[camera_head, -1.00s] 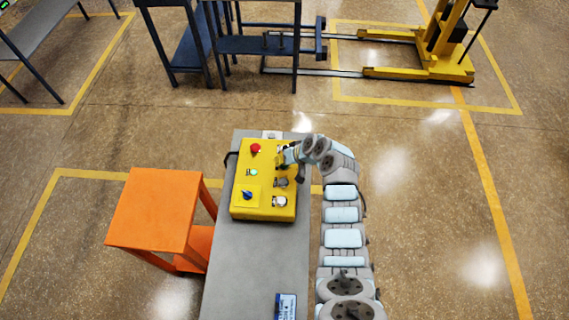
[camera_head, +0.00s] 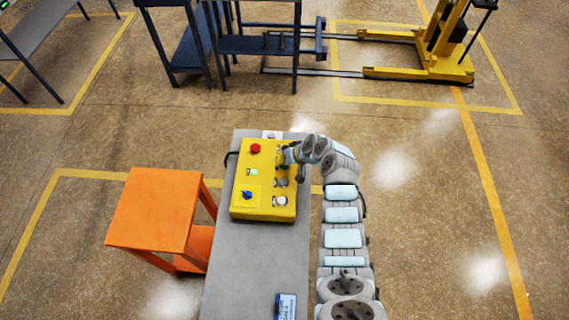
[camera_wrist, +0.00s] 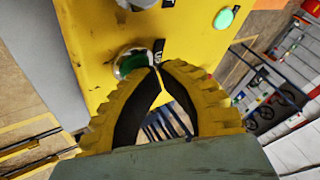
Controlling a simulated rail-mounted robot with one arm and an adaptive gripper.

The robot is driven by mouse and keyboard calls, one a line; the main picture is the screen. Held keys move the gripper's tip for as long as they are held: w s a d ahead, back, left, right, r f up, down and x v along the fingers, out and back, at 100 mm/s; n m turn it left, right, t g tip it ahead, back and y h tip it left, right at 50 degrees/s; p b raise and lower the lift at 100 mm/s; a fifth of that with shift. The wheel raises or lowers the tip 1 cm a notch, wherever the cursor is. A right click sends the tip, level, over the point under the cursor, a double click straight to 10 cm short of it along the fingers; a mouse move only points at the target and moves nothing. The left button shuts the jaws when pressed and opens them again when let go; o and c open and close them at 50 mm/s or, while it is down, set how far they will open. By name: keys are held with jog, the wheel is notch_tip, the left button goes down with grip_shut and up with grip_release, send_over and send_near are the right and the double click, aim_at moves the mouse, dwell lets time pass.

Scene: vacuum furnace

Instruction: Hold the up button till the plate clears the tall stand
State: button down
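The yellow control box (camera_head: 264,205) sits on a grey bench, with a red button (camera_head: 255,148), a lit green lamp (camera_head: 253,172), a blue knob (camera_head: 247,195) and silver-ringed buttons along its right side. My gripper (camera_head: 279,160) is at the far right button of the box. In the wrist view its yellow fingertips (camera_wrist: 156,68) meet, shut, at the edge of a silver-ringed green button (camera_wrist: 131,63). They overlap the ring; I cannot tell whether the button is pressed in. I cannot pick out the plate or the tall stand with certainty.
The grey bench (camera_head: 255,250) bears the box and a small label. An orange stand (camera_head: 155,210) is to its left. Dark blue tables (camera_head: 255,45) stand at the back, and a yellow lift (camera_head: 445,55) at the back right. The right floor is open.

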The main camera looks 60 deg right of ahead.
jog(key=shift+r, duration=0.1)
jog(key=shift+r+p, duration=0.35)
jog(key=shift+r, duration=0.35)
jog(key=shift+r, duration=0.1)
jog(key=shift+r+p, duration=1.4)
jog(key=shift+r, duration=1)
